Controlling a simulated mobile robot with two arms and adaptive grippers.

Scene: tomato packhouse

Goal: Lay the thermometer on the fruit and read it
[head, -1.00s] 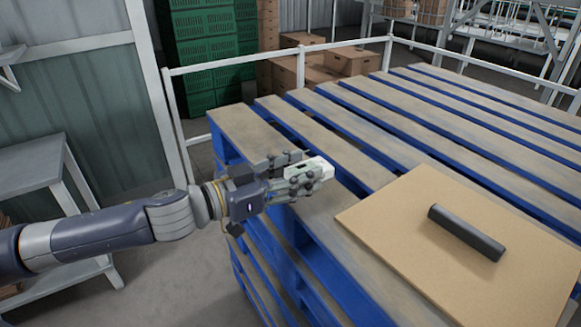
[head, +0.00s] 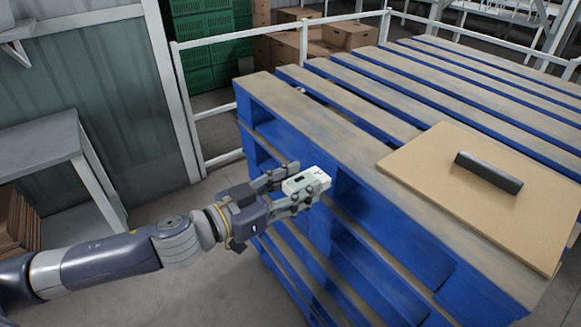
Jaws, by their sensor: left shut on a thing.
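My left gripper (head: 291,192) is shut on a small white device with a dark display window, which looks like the thermometer (head: 309,181). It holds the device in front of the near left side of a stack of blue pallets, by the top edge. Part of the device is hidden by the fingers. I see no fruit in this view. My right gripper is not in view.
The blue pallet stack (head: 330,122) has worn wooden slats on top. A brown board (head: 431,157) with a black bar (head: 488,173) lies on it. A grey table (head: 40,146) stands left. Green crates (head: 207,83) and cardboard boxes (head: 349,36) stand behind a white rail (head: 303,40).

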